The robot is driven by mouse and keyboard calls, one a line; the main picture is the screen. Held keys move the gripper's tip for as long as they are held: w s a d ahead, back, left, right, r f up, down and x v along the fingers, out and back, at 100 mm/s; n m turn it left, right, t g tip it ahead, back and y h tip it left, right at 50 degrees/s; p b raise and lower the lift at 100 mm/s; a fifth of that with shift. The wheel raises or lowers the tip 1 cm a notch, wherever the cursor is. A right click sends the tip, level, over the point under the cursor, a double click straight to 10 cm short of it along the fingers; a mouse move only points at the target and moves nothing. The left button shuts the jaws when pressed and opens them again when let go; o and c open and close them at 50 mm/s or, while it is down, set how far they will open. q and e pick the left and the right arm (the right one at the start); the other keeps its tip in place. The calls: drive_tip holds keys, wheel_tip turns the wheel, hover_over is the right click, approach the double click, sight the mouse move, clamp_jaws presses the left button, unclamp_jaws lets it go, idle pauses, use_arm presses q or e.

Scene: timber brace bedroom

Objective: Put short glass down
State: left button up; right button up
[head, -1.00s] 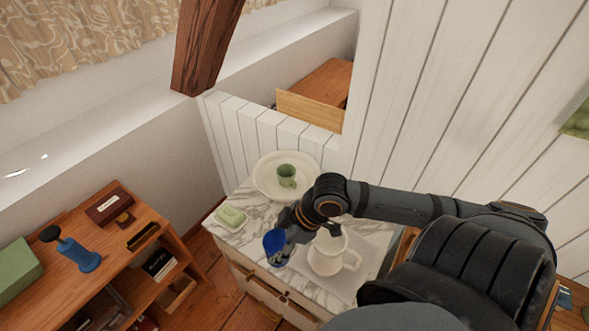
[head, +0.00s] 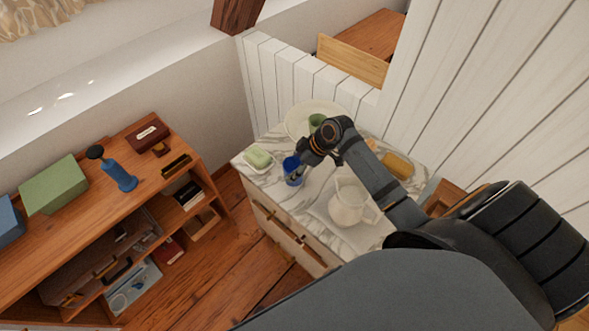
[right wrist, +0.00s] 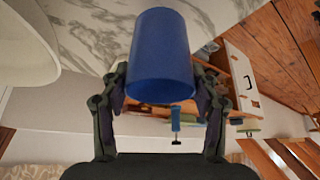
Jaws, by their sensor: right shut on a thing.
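The short glass (head: 293,171) is a blue tumbler at the front left part of the marble-topped washstand (head: 262,180) in the head view. My right gripper (head: 303,162) is shut on it from the side. In the right wrist view the blue glass (right wrist: 160,58) sits between the two fingers of my right gripper (right wrist: 160,98), with marble behind it. I cannot tell whether its base touches the marble. My left gripper is not in view.
A white pitcher (head: 347,202) stands right of the glass. A soap dish with green soap (head: 258,158) lies left. A wooden shelf unit (head: 75,215) stands at left.

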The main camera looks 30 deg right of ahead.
drive_tip(key=shift+s+f, duration=0.1)
drive_tip(key=shift+f, duration=0.8)
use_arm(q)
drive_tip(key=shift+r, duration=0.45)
use_arm(e)
drive_tip(key=shift+f, duration=0.1)
drive_tip(key=shift+f, duration=0.2)
drive_tip(key=o, duration=1.3)
drive_tip(key=shift+r, duration=0.1)
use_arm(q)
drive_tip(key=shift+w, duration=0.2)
